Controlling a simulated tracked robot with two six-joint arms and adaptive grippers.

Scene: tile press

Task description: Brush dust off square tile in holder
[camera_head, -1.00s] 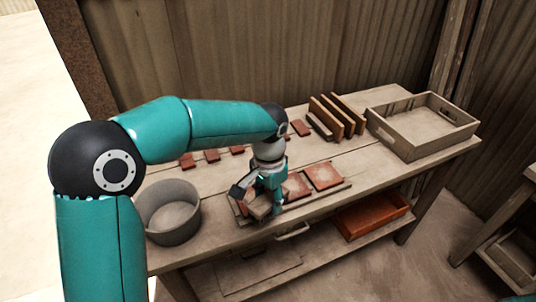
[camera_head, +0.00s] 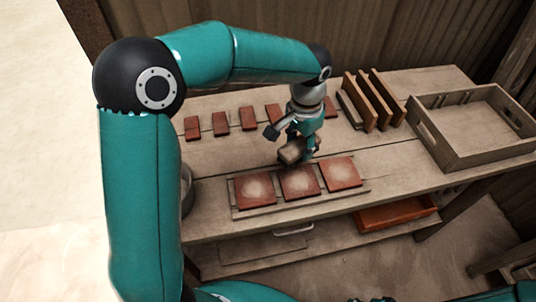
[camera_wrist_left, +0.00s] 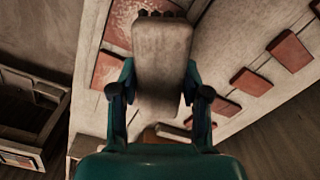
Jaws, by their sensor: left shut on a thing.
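A long wooden holder (camera_head: 362,187) lies near the bench's front edge with three square red tiles in a row: left (camera_head: 257,189), middle (camera_head: 299,182) and right (camera_head: 340,172). Each tile has a pale dusty patch in its middle. My left gripper (camera_head: 299,143) is shut on a pale wooden brush (camera_head: 291,152), held above the bench just behind the middle tile, apart from the tiles. In the left wrist view the brush (camera_wrist_left: 162,50) sits between the fingers, with dark bristle tufts at its far end. My right gripper does not show.
Several small red tiles (camera_head: 220,124) lie in a row along the back. Upright boards (camera_head: 360,102) and a wooden tray (camera_head: 470,150) stand to the right. A grey bucket (camera_head: 186,190) is partly hidden behind my left arm. An orange-red tray (camera_head: 395,214) is under the bench.

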